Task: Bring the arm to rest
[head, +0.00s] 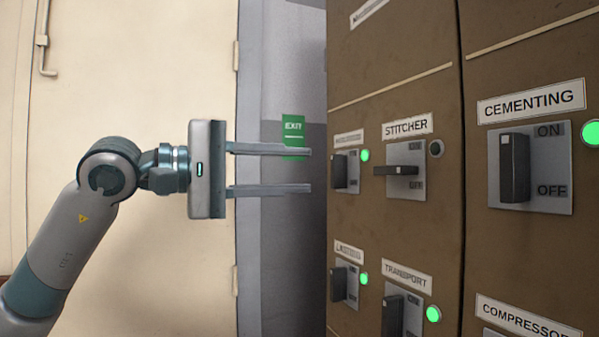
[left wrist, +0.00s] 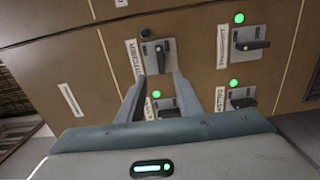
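My left gripper (head: 311,170) is open, its two straight fingers apart with nothing between them. It points right, in front of the doorway gap and left of the brown switch panel (head: 397,106). Its fingers also show in the left wrist view (left wrist: 158,78), with part of the panel beyond them. The STITCHER switch (head: 400,170) has its handle lying sideways, and the lamp (head: 436,149) beside it is dark. It also shows in the left wrist view (left wrist: 159,56). My right gripper is not in view.
The CEMENTING switch (head: 515,168) and TRANSPORT switch (head: 393,315) have handles standing upright and green lamps lit. Two more switches (head: 338,171) at the panel's left edge also have green lamps. A cream door (head: 150,70) and green EXIT sign (head: 293,128) are behind the arm.

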